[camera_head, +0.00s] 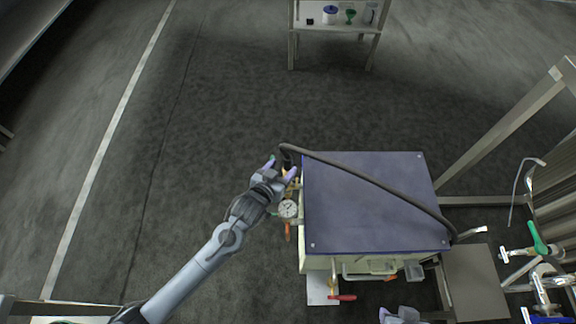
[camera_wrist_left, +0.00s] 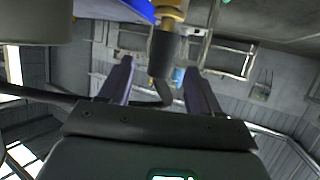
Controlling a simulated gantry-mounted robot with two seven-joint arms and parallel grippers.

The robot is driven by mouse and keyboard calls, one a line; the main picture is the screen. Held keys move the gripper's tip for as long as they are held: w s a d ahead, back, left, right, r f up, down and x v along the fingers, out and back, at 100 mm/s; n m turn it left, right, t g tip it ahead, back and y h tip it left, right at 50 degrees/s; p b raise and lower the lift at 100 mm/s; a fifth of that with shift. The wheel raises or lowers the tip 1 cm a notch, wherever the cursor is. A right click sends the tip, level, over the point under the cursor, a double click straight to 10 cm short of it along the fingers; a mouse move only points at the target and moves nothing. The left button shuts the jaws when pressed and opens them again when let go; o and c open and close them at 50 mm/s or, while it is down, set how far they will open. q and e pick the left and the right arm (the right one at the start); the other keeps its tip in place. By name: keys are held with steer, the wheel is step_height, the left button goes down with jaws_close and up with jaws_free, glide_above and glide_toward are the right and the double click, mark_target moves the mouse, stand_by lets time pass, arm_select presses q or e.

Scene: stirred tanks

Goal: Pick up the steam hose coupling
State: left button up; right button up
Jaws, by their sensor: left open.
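The steam hose coupling is a dark cylinder at the end of a black hose (camera_head: 370,180). It shows in the left wrist view (camera_wrist_left: 164,52), below a brass fitting (camera_wrist_left: 170,12), and is small and partly hidden in the head view (camera_head: 287,161). My left gripper (camera_head: 281,168) is at the coupling, beside the blue-topped cabinet's left edge. In the left wrist view its open fingers (camera_wrist_left: 159,66) lie on either side of the coupling, with gaps visible. My right gripper (camera_head: 397,313) shows only partly at the bottom of the head view; its opening is unclear.
The blue-topped cabinet (camera_head: 365,220) has the hose lying across its top. A round gauge (camera_head: 288,208) sits on its left side, near my left wrist. Pipes with a green-handled valve (camera_head: 537,238) stand at right. A shelf (camera_head: 333,27) stands at the back. Floor at left is clear.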

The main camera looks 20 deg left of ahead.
mark_target(285, 164)
arm_select(q)
steer(key=shift+w+f+b, duration=0.4)
steer(key=shift+w+b, duration=0.05)
steer(key=shift+b, duration=0.05)
steer(key=b+x, duration=0.1)
steer(key=x, duration=0.2)
steer(key=shift+w+b, duration=0.15)
steer(key=shift+b, duration=0.25)
steer(key=shift+w, duration=0.4)
steer(key=shift+s+f, duration=0.1)
steer(key=shift+c, duration=0.5)
steer(key=c, duration=1)
steer(key=shift+c, duration=0.2)
